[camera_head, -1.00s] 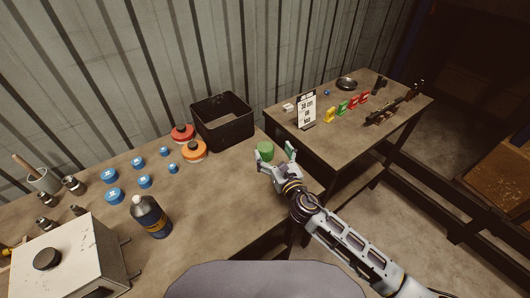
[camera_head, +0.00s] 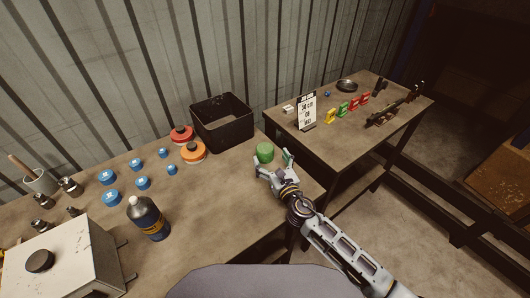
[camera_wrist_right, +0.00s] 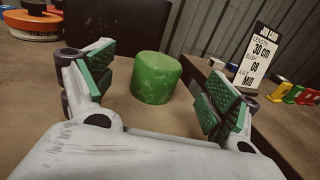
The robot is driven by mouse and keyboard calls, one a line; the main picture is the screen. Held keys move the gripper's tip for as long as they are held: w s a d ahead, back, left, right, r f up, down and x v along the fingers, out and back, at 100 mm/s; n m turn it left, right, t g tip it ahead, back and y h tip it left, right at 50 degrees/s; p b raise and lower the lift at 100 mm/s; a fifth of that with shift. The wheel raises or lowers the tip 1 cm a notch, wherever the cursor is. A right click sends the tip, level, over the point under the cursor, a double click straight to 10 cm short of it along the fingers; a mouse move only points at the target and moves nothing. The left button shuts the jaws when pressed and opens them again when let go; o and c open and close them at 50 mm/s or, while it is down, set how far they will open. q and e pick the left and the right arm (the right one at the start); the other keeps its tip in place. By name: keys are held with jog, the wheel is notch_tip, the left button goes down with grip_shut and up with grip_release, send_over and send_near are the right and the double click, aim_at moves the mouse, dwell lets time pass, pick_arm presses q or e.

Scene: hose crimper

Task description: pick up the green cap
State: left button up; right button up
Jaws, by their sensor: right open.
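The green cap (camera_head: 265,152) stands on the workbench near its right end, in front of the black bin. In the right wrist view the green cap (camera_wrist_right: 157,78) is upright just beyond and between the fingertips, apart from both pads. My right gripper (camera_head: 274,161) is open and empty, low over the bench on the near side of the cap. In the right wrist view its two green-padded fingers (camera_wrist_right: 154,90) are spread wide. My left gripper is not in view.
A black bin (camera_head: 223,122) stands behind the cap. Orange (camera_head: 193,152) and red (camera_head: 181,135) round containers, several blue caps (camera_head: 143,183) and a bottle (camera_head: 148,218) are to the left. A second table (camera_head: 330,146) with a sign (camera_head: 307,111) is at right.

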aim_at(268, 154)
jog(key=shift+x, duration=0.85)
jog(key=x, duration=0.2)
jog(key=shift+w+a, duration=0.1)
jog(key=shift+w, duration=0.15)
jog(key=shift+x, duration=0.8)
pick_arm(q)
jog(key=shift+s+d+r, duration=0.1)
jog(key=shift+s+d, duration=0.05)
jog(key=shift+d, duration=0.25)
pick_arm(e)
jog(key=shift+c, duration=0.2)
jog(key=c, duration=0.8)
